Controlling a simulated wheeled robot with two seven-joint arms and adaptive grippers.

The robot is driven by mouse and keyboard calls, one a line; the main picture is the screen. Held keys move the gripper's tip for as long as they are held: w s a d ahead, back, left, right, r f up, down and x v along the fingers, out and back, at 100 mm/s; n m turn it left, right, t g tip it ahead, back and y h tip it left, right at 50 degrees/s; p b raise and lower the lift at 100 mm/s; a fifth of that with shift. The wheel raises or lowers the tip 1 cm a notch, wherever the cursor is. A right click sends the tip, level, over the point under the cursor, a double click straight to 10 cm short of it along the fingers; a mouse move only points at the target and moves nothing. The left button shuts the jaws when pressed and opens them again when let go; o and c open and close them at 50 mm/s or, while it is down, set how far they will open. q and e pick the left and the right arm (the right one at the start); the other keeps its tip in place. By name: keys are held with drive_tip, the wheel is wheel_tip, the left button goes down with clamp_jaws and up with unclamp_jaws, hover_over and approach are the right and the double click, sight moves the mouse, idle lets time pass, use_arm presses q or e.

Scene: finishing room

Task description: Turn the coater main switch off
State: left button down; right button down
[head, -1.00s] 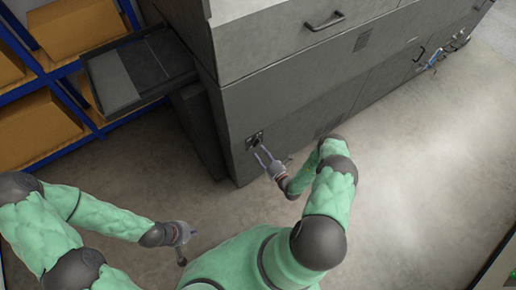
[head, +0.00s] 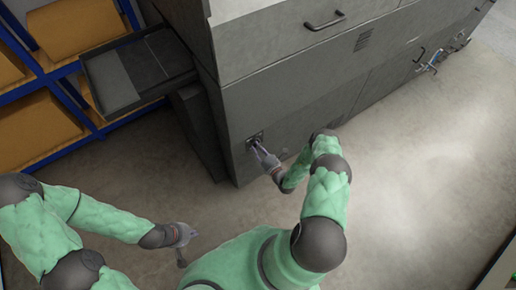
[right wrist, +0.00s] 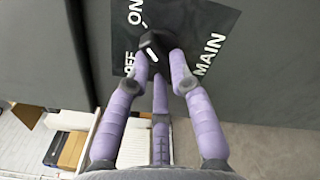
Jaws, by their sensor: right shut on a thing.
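The coater main switch shows in the right wrist view as a black knob (right wrist: 153,42) with a white mark, on a dark plate (right wrist: 195,22) lettered ON, OFF and MAIN. In the head view the switch plate (head: 253,138) is small, on the lower front of the grey coater (head: 290,100). My right gripper (right wrist: 161,55) is shut on the knob, its purple fingers at the knob's sides; in the head view it reaches the coater front (head: 258,147). I cannot tell exactly where the white mark points. My left gripper (head: 183,240) hangs over bare floor, away from the coater; its opening is unclear.
Blue shelving (head: 98,118) with cardboard boxes (head: 40,124) stands at the left. A grey tray-like part (head: 140,72) juts from the coater's left side. Handles (head: 324,21) sit on the coater front. The floor (head: 430,170) to the right is clear.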

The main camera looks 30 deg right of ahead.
drive_tip(key=shift+d+f+n+b, duration=0.1)
drive_tip(key=shift+d+n+b, duration=0.1)
drive_tip(key=shift+n, duration=2.75)
drive_tip(key=shift+d+f+n+b, duration=0.15)
drive_tip(key=shift+n+b, duration=0.1)
drive_tip(key=shift+n, duration=2.65)
drive_tip(key=shift+d+f+n+b, duration=0.1)
drive_tip(key=shift+d+n+b, duration=0.1)
drive_tip(key=shift+n, duration=3.05)
drive_tip(key=c, duration=1.1)
unclamp_jaws()
